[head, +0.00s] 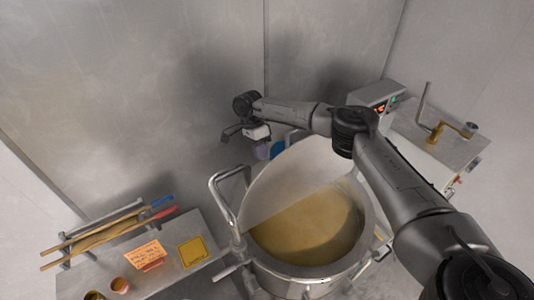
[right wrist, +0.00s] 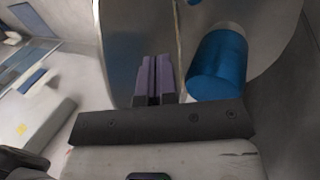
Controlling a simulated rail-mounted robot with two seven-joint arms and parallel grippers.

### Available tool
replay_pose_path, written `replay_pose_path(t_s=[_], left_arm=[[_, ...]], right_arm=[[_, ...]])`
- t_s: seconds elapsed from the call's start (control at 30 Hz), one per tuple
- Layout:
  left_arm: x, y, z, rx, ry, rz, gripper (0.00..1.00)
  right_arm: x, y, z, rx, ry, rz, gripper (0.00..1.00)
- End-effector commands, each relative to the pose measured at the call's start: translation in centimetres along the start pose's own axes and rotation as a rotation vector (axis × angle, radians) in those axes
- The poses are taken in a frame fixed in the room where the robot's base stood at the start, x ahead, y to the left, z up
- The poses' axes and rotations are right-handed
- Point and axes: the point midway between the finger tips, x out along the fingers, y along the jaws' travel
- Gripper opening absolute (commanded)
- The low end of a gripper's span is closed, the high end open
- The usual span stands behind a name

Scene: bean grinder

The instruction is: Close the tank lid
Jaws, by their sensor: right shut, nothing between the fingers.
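The round metal tank (head: 300,270) stands at the lower middle of the head view, with tan material (head: 310,228) visible inside. A pale panel, apparently the tank lid (head: 300,180), shows at its far side with a straight lower edge; I cannot tell its exact tilt. My right arm reaches across from the right, behind the lid. My right gripper (head: 262,151) is shut and empty, with purple fingers that also show in the right wrist view (right wrist: 153,70). A blue cylinder (head: 277,149) is just right of the fingers, also in the right wrist view (right wrist: 217,65). My left gripper is out of view.
A metal loop handle (head: 222,190) rises left of the tank. A side table (head: 215,275) at lower left holds a rack with red- and blue-ended sticks (head: 110,230), an orange label and a yellow square. A bench with a control box (head: 375,95) stands right. Walls close off the back.

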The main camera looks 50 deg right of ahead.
Motion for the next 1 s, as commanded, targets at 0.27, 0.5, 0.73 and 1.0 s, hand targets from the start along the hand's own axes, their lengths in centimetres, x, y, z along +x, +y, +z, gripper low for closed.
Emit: replay_pose_path(t_s=[0.27, 0.5, 0.73, 1.0], left_arm=[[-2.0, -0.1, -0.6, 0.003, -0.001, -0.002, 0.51], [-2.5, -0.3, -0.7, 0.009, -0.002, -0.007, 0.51], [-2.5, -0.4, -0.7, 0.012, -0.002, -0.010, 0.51], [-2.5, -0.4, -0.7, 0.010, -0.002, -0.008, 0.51]], right_arm=[[0.4, 2.7, -0.1, 0.001, 0.001, 0.000, 0.00], [1.0, 3.7, 0.0, 0.002, 0.000, 0.000, 0.00], [1.1, 3.8, 0.0, 0.002, -0.001, 0.000, 0.00], [1.1, 3.8, 0.1, 0.000, 0.000, -0.005, 0.00]])
